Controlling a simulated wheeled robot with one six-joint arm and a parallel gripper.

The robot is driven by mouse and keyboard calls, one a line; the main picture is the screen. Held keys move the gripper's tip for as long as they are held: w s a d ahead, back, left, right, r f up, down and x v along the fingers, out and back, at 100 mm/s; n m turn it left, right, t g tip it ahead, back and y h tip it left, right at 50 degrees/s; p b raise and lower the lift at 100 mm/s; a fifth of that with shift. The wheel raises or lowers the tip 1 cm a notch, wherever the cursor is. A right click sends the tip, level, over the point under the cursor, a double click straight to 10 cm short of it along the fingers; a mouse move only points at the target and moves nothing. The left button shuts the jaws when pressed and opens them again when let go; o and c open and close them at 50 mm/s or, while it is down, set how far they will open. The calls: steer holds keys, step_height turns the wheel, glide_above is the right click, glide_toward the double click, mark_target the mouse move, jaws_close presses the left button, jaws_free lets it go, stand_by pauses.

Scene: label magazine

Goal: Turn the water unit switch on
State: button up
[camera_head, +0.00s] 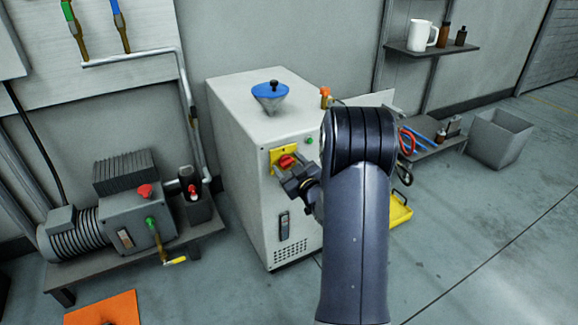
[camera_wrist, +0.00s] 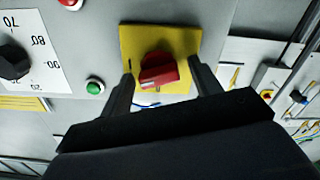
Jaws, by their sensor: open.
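The water unit (camera_head: 245,170) is a pale grey floor cabinet with a blue funnel on top. Its switch (camera_head: 287,161) is a red rotary knob on a yellow plate (camera_head: 277,154), on the upper front face. In the wrist view the red knob (camera_wrist: 158,71) sits on the yellow plate (camera_wrist: 184,41), its handle lying roughly sideways with a slight tilt. My gripper (camera_wrist: 160,76) is open, with one finger on each side of the knob. I cannot tell whether the fingers touch it. In the head view my gripper (camera_head: 294,178) is right at the switch, partly covering the plate.
A green button (camera_wrist: 95,87) and a dial (camera_wrist: 14,62) are left of the switch in the wrist view. A pump (camera_head: 120,215) stands left of the cabinet. A low shelf with tools and a grey bin (camera_head: 499,140) are at right.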

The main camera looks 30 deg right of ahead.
steer(key=shift+c, duration=0.6)
steer(key=c, duration=0.9)
steer(key=shift+m, duration=2.1)
steer(key=o, duration=1)
steer(key=shift+s, duration=0.1)
steer(key=s, duration=0.3)
steer(key=s+p, duration=0.1)
steer(key=s, duration=0.6)
steer(key=shift+s+d+p, duration=0.25)
steer(key=shift+s+p, duration=0.05)
steer(key=shift+s, duration=0.05)
